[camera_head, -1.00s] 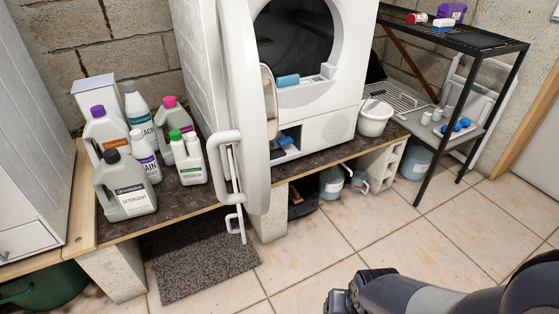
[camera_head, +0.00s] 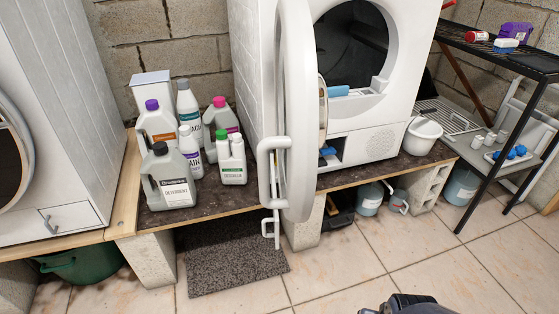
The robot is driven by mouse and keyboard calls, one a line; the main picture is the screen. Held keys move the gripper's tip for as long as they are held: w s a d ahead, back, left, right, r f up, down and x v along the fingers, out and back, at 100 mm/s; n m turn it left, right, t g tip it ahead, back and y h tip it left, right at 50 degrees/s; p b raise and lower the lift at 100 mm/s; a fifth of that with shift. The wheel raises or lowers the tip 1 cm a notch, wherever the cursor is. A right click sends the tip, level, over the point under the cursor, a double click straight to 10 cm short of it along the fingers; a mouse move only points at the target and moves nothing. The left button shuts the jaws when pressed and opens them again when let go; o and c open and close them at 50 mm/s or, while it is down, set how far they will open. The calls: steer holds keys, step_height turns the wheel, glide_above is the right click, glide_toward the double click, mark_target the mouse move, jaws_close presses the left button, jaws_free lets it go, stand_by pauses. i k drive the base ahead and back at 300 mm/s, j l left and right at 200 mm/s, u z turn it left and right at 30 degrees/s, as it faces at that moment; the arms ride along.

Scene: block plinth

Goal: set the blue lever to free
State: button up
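A white front-loading machine (camera_head: 385,147) stands on the plinth with its round door (camera_head: 299,90) swung open toward me. A small blue part (camera_head: 327,152) sits in the low open compartment on the machine's front, partly hidden behind the door. It may be the blue lever, but it is too small to tell its setting. Another blue piece (camera_head: 335,91) lies at the lower lip of the drum opening; I cannot tell what it is. Only a dark part of my arm shows at the bottom edge. No gripper fingers are visible.
Several bottles, including a grey detergent bottle (camera_head: 172,180), stand on the plinth top (camera_head: 215,204) at left. A white bowl (camera_head: 420,137) stands right of the machine. A black shelf rack (camera_head: 500,45) is at right. A dark mat (camera_head: 235,262) and clear tiled floor lie in front.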

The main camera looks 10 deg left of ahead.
mark_target(331, 150)
steer(key=i+u, duration=0.15)
steer(key=u, duration=0.3)
steer(key=i+l+u, duration=0.1)
steer(key=u, duration=0.35)
steer(key=i+l+u, duration=0.15)
steer(key=u, duration=0.3)
steer(key=i, duration=0.05)
